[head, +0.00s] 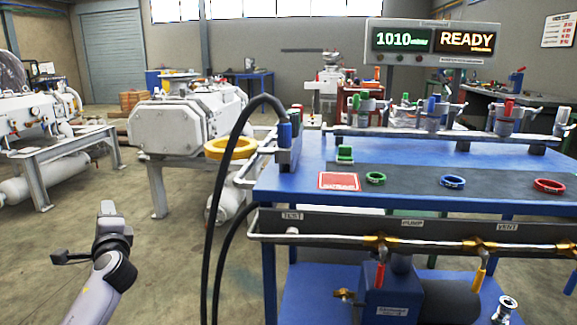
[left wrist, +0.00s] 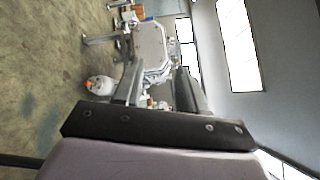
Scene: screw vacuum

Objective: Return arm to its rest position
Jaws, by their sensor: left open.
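My left arm (head: 103,285) comes in from the lower left of the head view. My left gripper (head: 108,208) points up and away over the bare floor, well left of the blue bench, and touches nothing. In the left wrist view its two fingers (left wrist: 160,88) stand apart with nothing held between them. My right gripper does not show in either view.
The blue workbench (head: 283,186) carries green, blue and red rings and a red label plate (head: 339,181). Black hoses (head: 212,220) hang at its left side. White pump machines (head: 185,118) stand behind my left gripper. Concrete floor (head: 170,270) around it is clear.

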